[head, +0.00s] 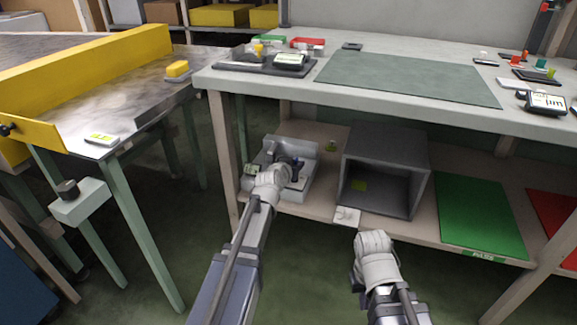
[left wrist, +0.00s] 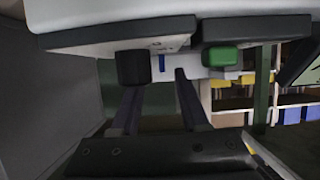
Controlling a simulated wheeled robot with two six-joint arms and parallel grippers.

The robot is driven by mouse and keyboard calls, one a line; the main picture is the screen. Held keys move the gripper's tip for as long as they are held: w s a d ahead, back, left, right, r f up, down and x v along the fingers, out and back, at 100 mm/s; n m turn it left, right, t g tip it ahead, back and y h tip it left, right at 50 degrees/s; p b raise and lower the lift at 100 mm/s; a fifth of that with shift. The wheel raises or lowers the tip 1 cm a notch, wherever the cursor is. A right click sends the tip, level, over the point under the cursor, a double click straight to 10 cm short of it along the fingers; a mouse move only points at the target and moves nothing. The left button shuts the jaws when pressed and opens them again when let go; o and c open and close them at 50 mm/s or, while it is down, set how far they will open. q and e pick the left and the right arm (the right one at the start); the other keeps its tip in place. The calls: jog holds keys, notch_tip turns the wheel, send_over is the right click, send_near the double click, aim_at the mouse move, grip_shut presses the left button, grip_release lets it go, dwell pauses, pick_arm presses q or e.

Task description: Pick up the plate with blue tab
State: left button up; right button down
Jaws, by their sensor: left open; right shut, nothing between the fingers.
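The blue tab (left wrist: 162,63) shows in the left wrist view as a small upright strip, below the edge of a pale plate with a dark rim (left wrist: 120,38). My left gripper (left wrist: 157,85) is open, its two dark fingers pointing towards the tab with nothing seen between them. In the head view my left gripper (head: 292,166) reaches into a grey tray-like holder (head: 305,188) on the lower shelf; my wrist hides part of the holder. My right gripper (head: 373,243) is shut and empty in front of the shelf; its fingertips are hard to see.
A second dark-edged plate with a green block (left wrist: 222,57) sits beside the first. A black knob (left wrist: 132,67) is near the left finger. An open grey box (head: 385,172) and a green mat (head: 482,217) lie right of the holder. The worktop (head: 520,122) overhangs the shelf.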

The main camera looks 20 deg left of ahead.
aim_at(296, 161)
pick_arm(q)
jog(key=b+x, duration=0.1)
jog(key=x, duration=0.2)
jog(key=shift+w+a+f, duration=0.15)
jog(key=shift+w, duration=0.2)
jog(key=shift+s, duration=0.1)
jog(key=shift+c, duration=0.4)
grip_shut()
